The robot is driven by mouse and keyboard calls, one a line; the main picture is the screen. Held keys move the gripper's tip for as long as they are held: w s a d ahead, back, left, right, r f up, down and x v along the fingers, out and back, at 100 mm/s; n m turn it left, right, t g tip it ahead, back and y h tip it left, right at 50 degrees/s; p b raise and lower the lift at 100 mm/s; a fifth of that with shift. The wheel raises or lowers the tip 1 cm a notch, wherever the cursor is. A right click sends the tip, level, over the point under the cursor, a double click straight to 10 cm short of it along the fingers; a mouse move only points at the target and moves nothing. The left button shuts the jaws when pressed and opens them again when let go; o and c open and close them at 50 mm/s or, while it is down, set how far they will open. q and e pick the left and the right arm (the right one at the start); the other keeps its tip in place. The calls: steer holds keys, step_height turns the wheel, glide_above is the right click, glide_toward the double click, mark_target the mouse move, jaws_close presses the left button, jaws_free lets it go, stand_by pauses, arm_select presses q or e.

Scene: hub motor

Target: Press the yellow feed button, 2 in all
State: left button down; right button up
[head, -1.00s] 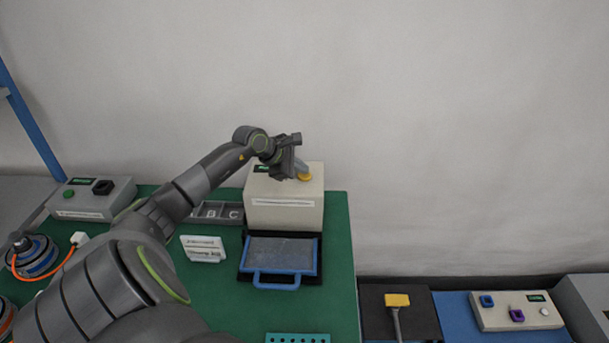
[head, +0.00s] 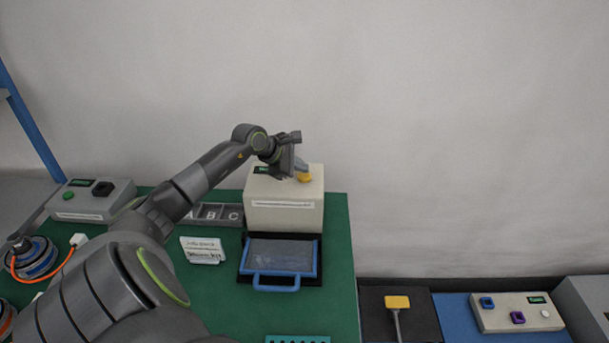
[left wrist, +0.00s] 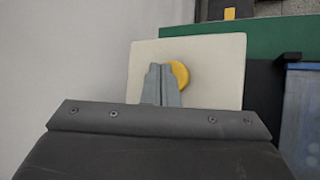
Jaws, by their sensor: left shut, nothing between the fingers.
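The yellow feed button (head: 305,178) sits on top of a cream box (head: 285,215) at the back of the green table. It also shows as a yellow disc in the left wrist view (left wrist: 180,74), partly hidden behind my fingers. My left gripper (head: 301,166) is shut and empty, with its fingertips at the button. In the left wrist view the closed fingers (left wrist: 161,70) overlap the button's left side. I cannot tell whether they touch or press it. My right gripper is not in view.
A blue-handled tray (head: 276,287) lies in front of the box. Lettered bins (head: 221,214) and a white sign (head: 203,251) stand to its left. A grey control box (head: 92,200) is at the far left. Lower right are a yellow-headed tool (head: 397,302) and another control box (head: 516,312).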

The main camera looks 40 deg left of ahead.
mark_target(301, 176)
arm_select(q)
steer(key=shift+r, duration=0.3)
steer(key=shift+r+p, duration=0.9)
steer(key=shift+r, duration=1.55)
